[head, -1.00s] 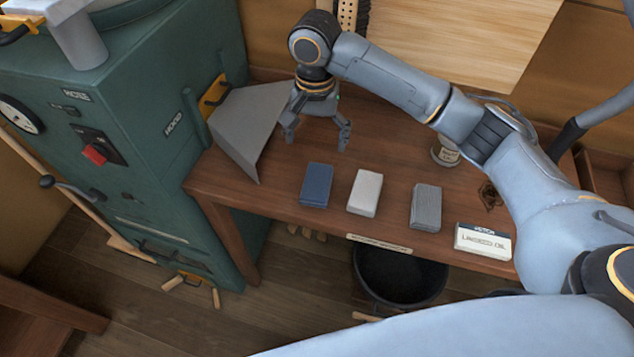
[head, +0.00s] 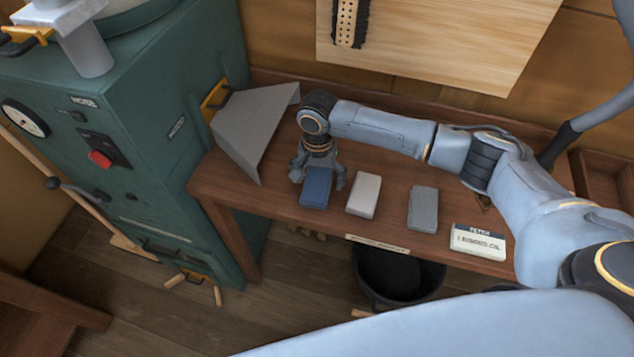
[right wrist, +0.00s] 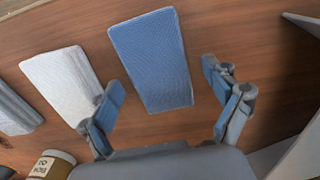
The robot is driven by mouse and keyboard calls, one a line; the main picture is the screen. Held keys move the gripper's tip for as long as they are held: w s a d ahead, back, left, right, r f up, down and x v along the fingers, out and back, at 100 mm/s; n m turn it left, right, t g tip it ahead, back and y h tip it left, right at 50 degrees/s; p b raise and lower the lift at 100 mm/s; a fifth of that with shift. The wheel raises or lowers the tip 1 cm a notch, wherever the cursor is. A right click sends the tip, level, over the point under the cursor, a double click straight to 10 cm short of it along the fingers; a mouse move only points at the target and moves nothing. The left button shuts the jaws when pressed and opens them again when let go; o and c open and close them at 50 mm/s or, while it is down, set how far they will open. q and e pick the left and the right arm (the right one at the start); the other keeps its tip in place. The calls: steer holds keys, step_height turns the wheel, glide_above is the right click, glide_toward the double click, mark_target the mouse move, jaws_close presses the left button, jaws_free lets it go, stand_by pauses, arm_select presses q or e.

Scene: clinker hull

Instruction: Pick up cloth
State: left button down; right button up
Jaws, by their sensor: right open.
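Three folded cloths lie in a row on the wooden bench: a blue cloth (head: 316,190), a white cloth (head: 363,196) and a grey cloth (head: 423,210). My right gripper (head: 318,180) is open and empty over the back part of the blue cloth, partly hiding it in the head view. In the right wrist view, the blue cloth (right wrist: 152,60) lies between the two spread fingers, with clear gaps on both sides. The white cloth (right wrist: 62,85) is beside the left finger there. Exact height above the cloth is hard to tell. My left gripper is not in view.
A grey angled sheet-metal piece (head: 250,130) stands left of the gripper, by the green machine (head: 110,130). A linseed oil block (head: 480,241) lies at the bench's right front. A labelled tin (right wrist: 50,165) shows in the wrist view. A black bucket (head: 398,275) stands below the bench edge.

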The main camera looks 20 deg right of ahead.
steer(key=shift+f, duration=0.1)
steer(key=c, duration=1.2)
steer(key=shift+c, duration=0.2)
steer(key=shift+r, duration=0.3)
step_height(320, 180, up, 2)
steer(key=shift+r, duration=0.1)
steer(key=s+d+r+b, duration=0.1)
steer(key=s+d+r, duration=0.1)
steer(key=s+r, duration=0.3)
steer(key=s+d+r+b, duration=0.1)
steer(key=s+d+r, duration=0.1)
steer(key=s+r, duration=0.3)
steer(key=s, duration=0.3)
steer(key=shift+d+r, duration=0.15)
steer(key=shift+d, duration=0.25)
